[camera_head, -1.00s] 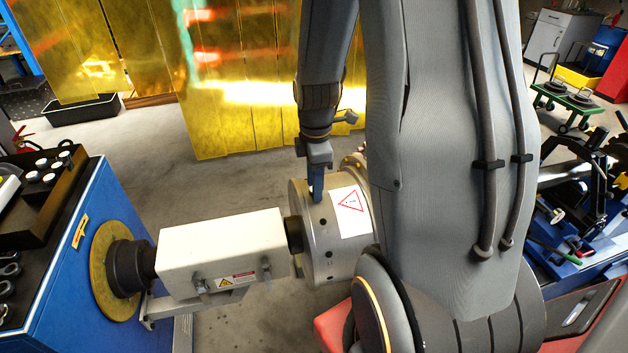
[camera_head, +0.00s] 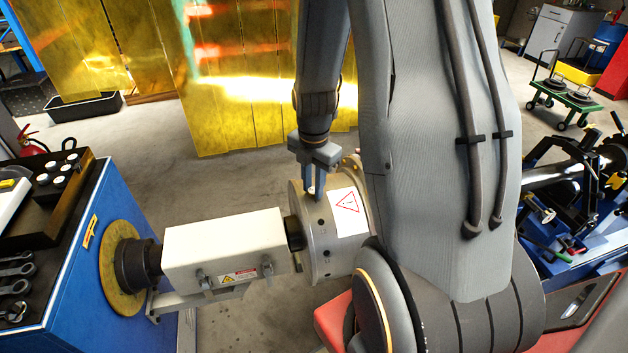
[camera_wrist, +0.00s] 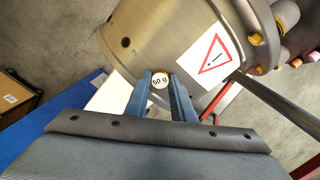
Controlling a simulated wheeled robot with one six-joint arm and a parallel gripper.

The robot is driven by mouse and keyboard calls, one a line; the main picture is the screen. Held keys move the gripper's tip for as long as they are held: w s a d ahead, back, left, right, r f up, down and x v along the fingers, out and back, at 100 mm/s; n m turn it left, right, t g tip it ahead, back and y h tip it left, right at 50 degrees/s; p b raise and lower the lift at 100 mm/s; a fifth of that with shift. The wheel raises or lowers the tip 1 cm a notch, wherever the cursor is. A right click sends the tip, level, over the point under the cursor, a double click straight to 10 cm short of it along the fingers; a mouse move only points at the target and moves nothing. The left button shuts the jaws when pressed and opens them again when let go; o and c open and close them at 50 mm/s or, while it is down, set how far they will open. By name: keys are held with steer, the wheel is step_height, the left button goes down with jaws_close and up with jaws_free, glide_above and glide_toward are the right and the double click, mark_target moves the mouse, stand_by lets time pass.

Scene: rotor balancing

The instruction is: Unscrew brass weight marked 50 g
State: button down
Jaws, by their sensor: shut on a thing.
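The 50 g weight (camera_wrist: 159,79) shows its round white marked face between my fingertips in the wrist view. It sits at the curved wall of the grey metal rotor drum (camera_head: 318,252); how deep it is in its hole cannot be seen. My gripper (camera_head: 315,188) points down onto the top of the drum in the head view. Its two blue fingers (camera_wrist: 160,82) are shut on the weight. In the head view the fingers hide the weight. The drum (camera_wrist: 165,35) also shows a warning label and a dark hole marked 2.
A white housing (camera_head: 225,248) joins the drum to the blue cabinet (camera_head: 85,270) on the left. A black tray (camera_head: 45,205) with several white-topped pieces lies on that cabinet. Yellow curtain strips (camera_head: 230,110) hang behind. Open floor lies between curtain and drum.

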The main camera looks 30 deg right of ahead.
steer(key=n+p, duration=0.1)
steer(key=n, duration=0.2)
steer(key=n+p, duration=0.1)
steer(key=n, duration=0.2)
steer(key=shift+r+p, duration=0.15)
steer(key=shift+p, duration=0.15)
steer(key=shift+n+p, duration=0.35)
steer(key=shift+n, duration=0.65)
steer(key=c, duration=1.4)
jaws_free()
steer(key=shift+c, duration=0.2)
